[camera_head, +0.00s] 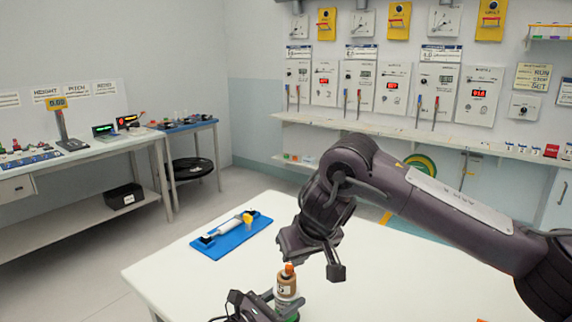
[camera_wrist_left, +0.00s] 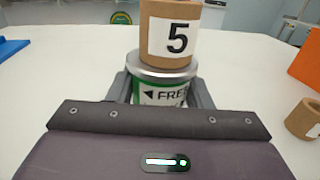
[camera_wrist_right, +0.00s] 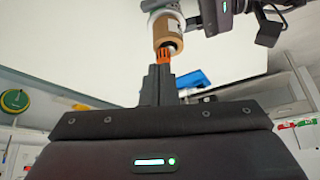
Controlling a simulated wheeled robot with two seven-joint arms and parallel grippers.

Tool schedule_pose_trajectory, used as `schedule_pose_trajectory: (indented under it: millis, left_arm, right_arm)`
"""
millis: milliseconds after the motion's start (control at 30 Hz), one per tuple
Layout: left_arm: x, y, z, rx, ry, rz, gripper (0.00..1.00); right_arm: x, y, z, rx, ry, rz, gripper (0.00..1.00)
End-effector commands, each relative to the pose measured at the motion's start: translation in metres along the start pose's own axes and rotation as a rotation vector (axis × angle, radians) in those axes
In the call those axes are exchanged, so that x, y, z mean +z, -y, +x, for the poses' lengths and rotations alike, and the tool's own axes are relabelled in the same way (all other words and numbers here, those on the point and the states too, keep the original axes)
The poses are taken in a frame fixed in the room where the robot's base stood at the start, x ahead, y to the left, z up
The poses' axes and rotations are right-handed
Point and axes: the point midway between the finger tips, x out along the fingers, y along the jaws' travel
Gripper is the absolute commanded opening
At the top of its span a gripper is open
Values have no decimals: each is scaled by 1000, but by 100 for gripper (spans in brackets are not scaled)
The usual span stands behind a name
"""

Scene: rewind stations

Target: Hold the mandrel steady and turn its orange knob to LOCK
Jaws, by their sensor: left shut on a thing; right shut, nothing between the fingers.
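The mandrel (camera_head: 286,284) stands upright on the white table, a brown roll around it with a "5" label (camera_wrist_left: 176,39). Below the roll are a silver ring and a green band reading "FREE" with an arrow (camera_wrist_left: 160,96). The orange knob (camera_head: 288,269) is on top; it also shows in the right wrist view (camera_wrist_right: 163,53). My left gripper (camera_wrist_left: 163,90) is shut on the mandrel's lower part, one finger on each side. My right gripper (camera_wrist_right: 159,72) is shut and empty, its fingertips close to the knob; I cannot tell whether they touch.
A blue tray (camera_head: 222,246) with a white roller lies on the table to the left. A small brown roll (camera_wrist_left: 304,120) and an orange object (camera_wrist_left: 307,62) are at the right in the left wrist view. The table between tray and mandrel is clear.

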Motion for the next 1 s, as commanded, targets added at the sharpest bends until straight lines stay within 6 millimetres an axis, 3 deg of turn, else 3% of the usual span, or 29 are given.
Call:
schedule_pose_trajectory:
  millis: [233, 633, 667, 700, 833, 1000]
  left_arm:
    - [-1, -1, 0, 2, -2, 0, 16]
    - [-1, -1, 0, 3, -2, 1, 16]
    - [-1, -1, 0, 3, -2, 1, 47]
    - [-1, -2, 0, 3, -2, 1, 52]
    - [0, -1, 0, 3, -2, 1, 69]
    - [0, -1, 0, 2, -1, 1, 71]
  right_arm:
    - [-13, 0, -24, 2, -1, -1, 0]
    - [-15, 0, -27, 0, 1, -1, 0]
    - [-15, 0, -27, 0, 1, -1, 0]
    - [-15, 0, -27, 0, 1, -1, 0]
    - [-15, 0, -27, 0, 0, -1, 0]
    - [-15, 0, -27, 0, 0, -1, 0]
